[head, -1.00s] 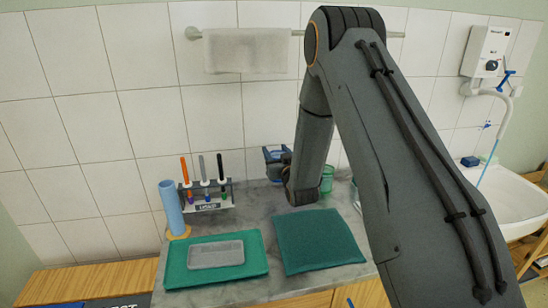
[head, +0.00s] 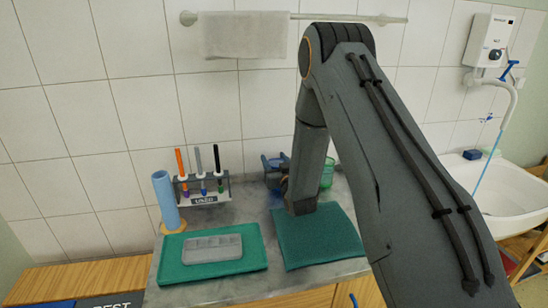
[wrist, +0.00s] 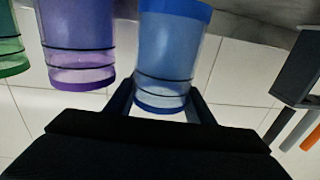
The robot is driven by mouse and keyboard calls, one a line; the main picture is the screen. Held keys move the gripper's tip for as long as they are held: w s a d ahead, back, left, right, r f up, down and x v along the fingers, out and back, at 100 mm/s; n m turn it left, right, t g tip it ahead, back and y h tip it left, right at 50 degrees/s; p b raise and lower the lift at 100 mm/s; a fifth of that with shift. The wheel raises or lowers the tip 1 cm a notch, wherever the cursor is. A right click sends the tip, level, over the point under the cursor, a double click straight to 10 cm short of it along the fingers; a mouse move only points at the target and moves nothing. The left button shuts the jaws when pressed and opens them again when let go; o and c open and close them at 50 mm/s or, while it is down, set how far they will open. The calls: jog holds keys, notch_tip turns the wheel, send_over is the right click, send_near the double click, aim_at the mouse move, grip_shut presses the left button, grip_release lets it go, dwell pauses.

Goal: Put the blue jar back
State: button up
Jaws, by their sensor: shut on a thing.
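In the wrist view the blue jar (wrist: 172,50) stands between the fingers of my gripper (wrist: 160,105), which is shut on it. A purple jar (wrist: 78,40) is just left of it and a green jar (wrist: 10,45) is at the left edge. The three are side by side, with a small gap between blue and purple. In the head view my gripper (head: 276,163) is low at the back of the counter, and my arm hides most of the jars. A green jar (head: 327,172) shows right of my arm. I cannot tell whether the blue jar touches the counter.
A rack with several markers (head: 204,190) and a blue cylinder (head: 165,200) stand left on the grey counter (head: 240,207). In front are a green mat (head: 175,270) with a grey tray (head: 212,248) and another green mat (head: 320,240). A sink (head: 510,205) is right.

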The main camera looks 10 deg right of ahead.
jog(key=shift+f+b, duration=0.35)
jog(key=shift+f, duration=0.25)
dwell(0.4)
